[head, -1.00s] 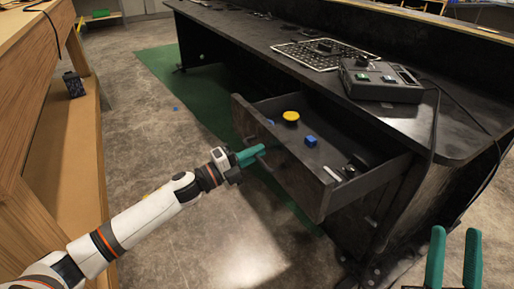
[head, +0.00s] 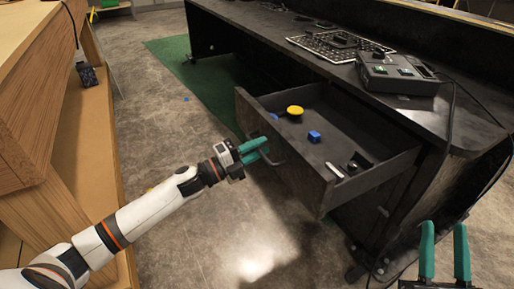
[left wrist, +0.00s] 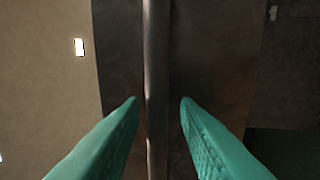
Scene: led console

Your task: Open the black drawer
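The black drawer (head: 309,187) is pulled well out from under the black desk. Its dark bar handle (head: 276,157) is on the front panel. My left gripper (head: 267,146) is at the handle with its teal fingers apart. In the left wrist view, the handle (left wrist: 157,80) runs upright between the two spread fingertips (left wrist: 159,99), with a gap on both sides. My right gripper (head: 444,226) is open and empty at the lower right, away from the drawer.
A yellow round piece (head: 295,110), blue blocks (head: 314,136) and small parts lie in the drawer. The desk (head: 300,58) carries a control box (head: 398,74) and a grid panel (head: 337,45). A wooden bench (head: 40,120) stands left; the floor between is mostly clear.

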